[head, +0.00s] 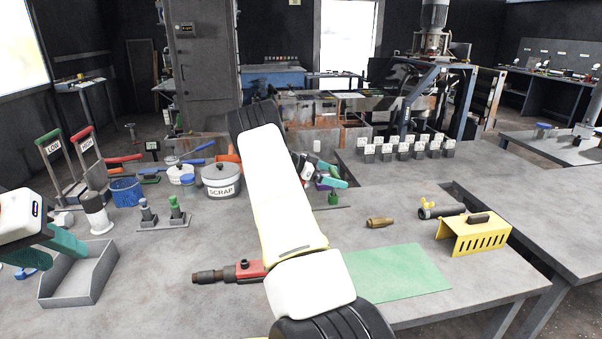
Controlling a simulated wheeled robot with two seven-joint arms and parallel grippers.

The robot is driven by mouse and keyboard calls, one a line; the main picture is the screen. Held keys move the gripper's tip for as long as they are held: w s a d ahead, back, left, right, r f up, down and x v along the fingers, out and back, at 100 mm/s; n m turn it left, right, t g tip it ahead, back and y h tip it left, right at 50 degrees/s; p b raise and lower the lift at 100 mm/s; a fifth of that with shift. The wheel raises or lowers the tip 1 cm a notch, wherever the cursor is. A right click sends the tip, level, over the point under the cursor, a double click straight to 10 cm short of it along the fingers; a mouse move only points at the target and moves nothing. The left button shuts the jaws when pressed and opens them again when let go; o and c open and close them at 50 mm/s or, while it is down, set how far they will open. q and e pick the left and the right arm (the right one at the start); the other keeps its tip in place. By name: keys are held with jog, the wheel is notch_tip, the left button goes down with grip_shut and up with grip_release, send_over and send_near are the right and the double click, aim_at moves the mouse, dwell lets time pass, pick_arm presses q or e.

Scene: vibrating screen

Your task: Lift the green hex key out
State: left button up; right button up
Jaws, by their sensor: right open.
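No hex key can be made out for certain. A small green thing (333,198) stands low beside my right gripper (338,178), with a purple bit next to it; its shape is too small to tell. My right arm crosses the middle of the view and partly hides this spot. The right gripper's teal fingers are apart, above the green thing; I cannot tell whether they touch it. My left gripper (60,253) is at the lower left, over the grey open tray (78,298), its fingers apart and nothing seen between them.
A scrap pot (221,181), a blue cup (126,191) and a stand with a green-topped peg (175,207) are at left. A red-and-brown tool (228,272) lies in front. A green mat (398,272), a brass nozzle (380,222) and a yellow slotted cover (473,237) are at right.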

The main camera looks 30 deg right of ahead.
jog(key=shift+c, duration=0.4)
jog(key=c, duration=1.2)
jog(key=shift+r, duration=2.25)
jog(key=shift+s, duration=0.1)
